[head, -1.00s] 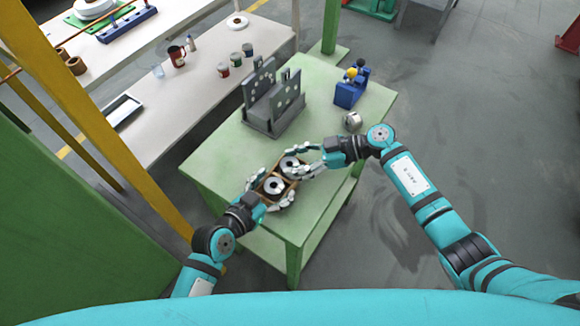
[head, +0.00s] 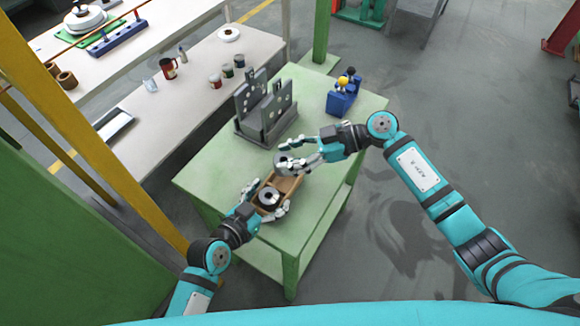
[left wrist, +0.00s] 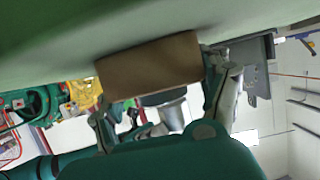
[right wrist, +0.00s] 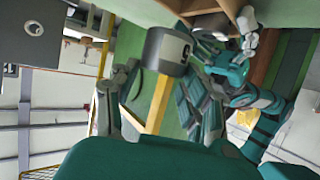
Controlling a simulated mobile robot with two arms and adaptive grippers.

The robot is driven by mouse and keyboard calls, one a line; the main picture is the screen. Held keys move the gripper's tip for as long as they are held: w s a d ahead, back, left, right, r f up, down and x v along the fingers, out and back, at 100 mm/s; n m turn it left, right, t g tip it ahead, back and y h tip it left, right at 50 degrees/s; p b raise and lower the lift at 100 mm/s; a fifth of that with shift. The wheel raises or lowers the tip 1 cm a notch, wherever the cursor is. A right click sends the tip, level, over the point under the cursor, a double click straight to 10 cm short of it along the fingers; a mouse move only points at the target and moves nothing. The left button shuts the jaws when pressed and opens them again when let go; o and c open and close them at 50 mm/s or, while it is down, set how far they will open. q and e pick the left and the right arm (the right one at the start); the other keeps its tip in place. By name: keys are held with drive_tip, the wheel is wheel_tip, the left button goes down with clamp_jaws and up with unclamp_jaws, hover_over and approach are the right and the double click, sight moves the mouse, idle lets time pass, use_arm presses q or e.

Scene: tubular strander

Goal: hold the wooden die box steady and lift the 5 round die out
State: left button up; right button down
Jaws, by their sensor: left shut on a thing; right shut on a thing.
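The wooden die box (head: 290,184) sits on the green table in the head view; its wall also shows in the left wrist view (left wrist: 150,67). My left gripper (head: 265,200) is shut on the box, with fingers on two sides. One round grey die with a dark centre hole (head: 268,197) sits in the near compartment. My right gripper (head: 287,156) is shut on another round metal die (right wrist: 168,50), held above the far end of the box. The far compartment looks empty.
A grey fixture with upright plates (head: 265,115) stands behind the box on the green table (head: 215,170). A blue holder with yellow and dark knobs (head: 342,98) is at the back right. The table's right part is clear. A long bench (head: 165,125) with cans stands left.

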sight(290, 158)
drive_tip(key=shift+w+r, duration=0.1)
drive_tip(key=shift+r, duration=1.55)
use_arm(q)
drive_tip(key=o, duration=1.3)
drive_tip(key=shift+a, duration=0.1)
drive_tip(key=v, duration=1.1)
drive_tip(key=shift+s+a+r, duration=0.2)
drive_tip(key=shift+s, duration=0.15)
